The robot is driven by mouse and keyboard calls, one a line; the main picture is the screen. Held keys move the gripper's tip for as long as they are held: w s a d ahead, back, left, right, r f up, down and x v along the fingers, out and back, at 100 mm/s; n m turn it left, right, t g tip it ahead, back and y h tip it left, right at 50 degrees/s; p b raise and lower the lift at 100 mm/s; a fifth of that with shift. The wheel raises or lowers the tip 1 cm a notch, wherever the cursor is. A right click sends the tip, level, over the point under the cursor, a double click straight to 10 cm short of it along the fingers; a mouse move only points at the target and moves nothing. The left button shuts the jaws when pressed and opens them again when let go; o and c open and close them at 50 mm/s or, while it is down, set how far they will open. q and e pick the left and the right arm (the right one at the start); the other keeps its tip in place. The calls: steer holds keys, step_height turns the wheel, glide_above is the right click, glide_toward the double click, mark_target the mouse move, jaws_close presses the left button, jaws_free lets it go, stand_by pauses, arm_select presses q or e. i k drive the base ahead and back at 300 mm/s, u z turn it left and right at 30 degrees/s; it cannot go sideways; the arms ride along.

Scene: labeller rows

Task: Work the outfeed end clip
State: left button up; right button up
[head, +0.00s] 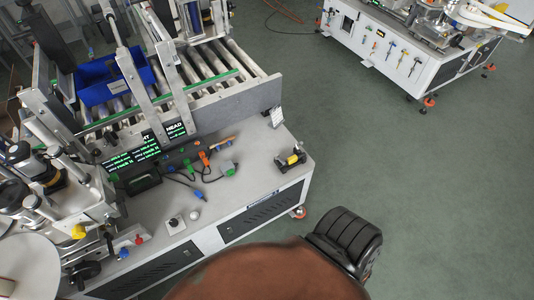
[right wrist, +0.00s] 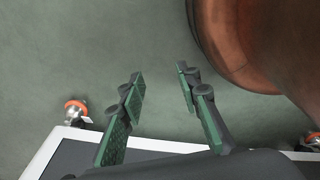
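The labeller's outfeed end is the roller conveyor (head: 205,65) in the head view, closed at its near right end by a grey side plate (head: 235,103). A black bracket with a yellow roller (head: 291,158) stands on the machine's right end; I cannot tell which part is the clip. My right gripper (right wrist: 158,78) shows in the right wrist view, its green-padded fingers apart with nothing between them, above floor and a white machine edge. My left gripper is in no view.
A blue crate (head: 112,80) sits on the rollers. A black screen with green text (head: 148,145), cables and coloured connectors (head: 205,165) occupy the machine top. Another white machine (head: 385,50) stands at the back right. Green floor (head: 420,200) between is clear.

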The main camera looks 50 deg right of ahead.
mark_target(277, 156)
steer(key=z, duration=0.25)
steer(key=i, duration=0.7)
steer(key=z, duration=0.45)
